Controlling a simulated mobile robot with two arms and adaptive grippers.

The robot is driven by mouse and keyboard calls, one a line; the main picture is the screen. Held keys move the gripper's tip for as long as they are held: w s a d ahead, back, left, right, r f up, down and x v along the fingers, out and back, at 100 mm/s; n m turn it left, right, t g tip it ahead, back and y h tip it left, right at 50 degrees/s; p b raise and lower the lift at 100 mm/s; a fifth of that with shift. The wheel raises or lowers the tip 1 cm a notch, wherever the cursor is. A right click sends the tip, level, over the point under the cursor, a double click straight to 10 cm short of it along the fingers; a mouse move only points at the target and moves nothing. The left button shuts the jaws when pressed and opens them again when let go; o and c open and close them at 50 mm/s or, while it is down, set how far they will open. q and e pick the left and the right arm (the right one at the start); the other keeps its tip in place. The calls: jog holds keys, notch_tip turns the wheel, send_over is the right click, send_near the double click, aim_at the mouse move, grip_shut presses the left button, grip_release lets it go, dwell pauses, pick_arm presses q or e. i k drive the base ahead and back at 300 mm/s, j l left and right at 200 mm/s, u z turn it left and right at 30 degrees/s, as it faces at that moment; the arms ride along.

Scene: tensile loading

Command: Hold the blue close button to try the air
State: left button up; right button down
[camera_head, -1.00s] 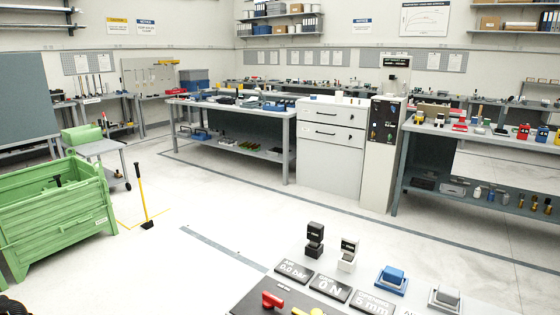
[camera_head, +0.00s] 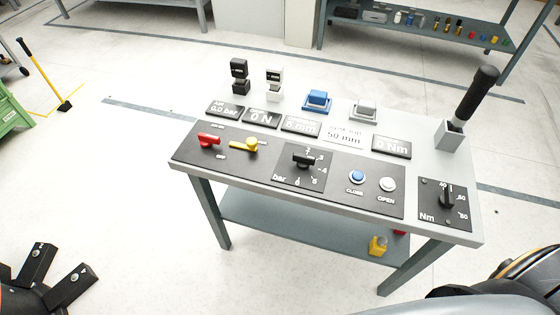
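The blue close button (camera_head: 357,177) sits on the black front panel of a small grey control table (camera_head: 330,204), above the word CLOSE. A white open button (camera_head: 388,184) is just right of it. My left gripper (camera_head: 62,275) shows at the lower left corner, its two dark fingers spread apart with nothing between them. It is well away from the table. Part of my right arm shows at the lower right edge; its gripper is out of view. Nothing touches the blue button.
The panel also bears a red lever (camera_head: 208,140), a yellow lever (camera_head: 246,145), a bar knob (camera_head: 304,160) and an Nm knob (camera_head: 448,198). The display above reads 0.0 bar (camera_head: 226,109). A black-handled tool (camera_head: 475,96) stands upright at right.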

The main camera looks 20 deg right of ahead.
aim_at(358, 176)
jog(key=k+z, duration=0.1)
jog(key=z, duration=1.05)
